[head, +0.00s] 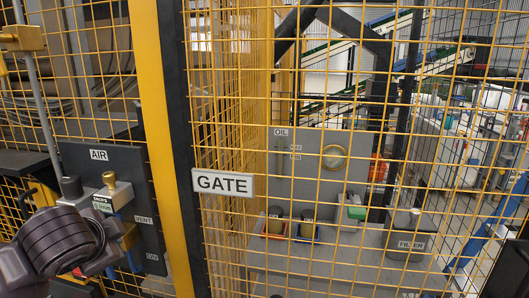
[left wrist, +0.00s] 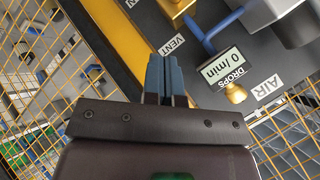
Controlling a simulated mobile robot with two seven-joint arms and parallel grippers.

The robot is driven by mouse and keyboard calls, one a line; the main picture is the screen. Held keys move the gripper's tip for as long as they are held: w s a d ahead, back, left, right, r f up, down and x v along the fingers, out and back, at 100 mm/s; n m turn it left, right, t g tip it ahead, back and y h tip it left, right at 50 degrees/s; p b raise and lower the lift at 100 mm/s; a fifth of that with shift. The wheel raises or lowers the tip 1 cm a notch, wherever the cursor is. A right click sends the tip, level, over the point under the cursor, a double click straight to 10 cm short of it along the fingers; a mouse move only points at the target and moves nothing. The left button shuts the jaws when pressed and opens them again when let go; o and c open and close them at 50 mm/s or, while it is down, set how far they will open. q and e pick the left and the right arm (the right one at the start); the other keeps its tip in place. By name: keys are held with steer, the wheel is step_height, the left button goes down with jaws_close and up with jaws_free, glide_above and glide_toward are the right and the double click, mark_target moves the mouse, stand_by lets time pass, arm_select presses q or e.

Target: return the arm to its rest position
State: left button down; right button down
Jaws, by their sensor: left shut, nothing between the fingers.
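My left gripper (left wrist: 165,75) has its two blue fingertips together with nothing between them, in the left wrist view. It points toward the dark AIR panel (left wrist: 225,60), in front of its VENT label. In the head view my left wrist covers the lower left, and the fingertips cannot be made out clearly. The AIR panel (head: 108,160) carries a drops display (head: 103,203) with a brass knob (head: 109,180). The display reads 0 /min in the left wrist view (left wrist: 222,66). My right gripper is not in view.
A yellow mesh fence with a GATE sign (head: 223,183) and a thick yellow post (head: 160,120) stands right of the panel. Behind the mesh are an OIL panel (head: 308,170), a FILTER box (head: 404,240) and a conveyor. A brass valve with blue parts (head: 129,236) juts out near my left wrist.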

arm_select(q)
steer(key=s+d+f+n+g+h, duration=0.15)
steer(key=s+f+n+g, duration=0.65)
steer(key=s+f, duration=1.7)
steer(key=w+f+n+t, duration=0.1)
steer(key=w+f+t, duration=0.6)
steer(key=f+t, duration=0.3)
steer(key=shift+w+f, duration=0.15)
steer(key=shift+f, duration=0.1)
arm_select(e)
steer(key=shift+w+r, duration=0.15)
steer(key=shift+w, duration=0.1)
arm_select(q)
steer(key=shift+h, duration=0.25)
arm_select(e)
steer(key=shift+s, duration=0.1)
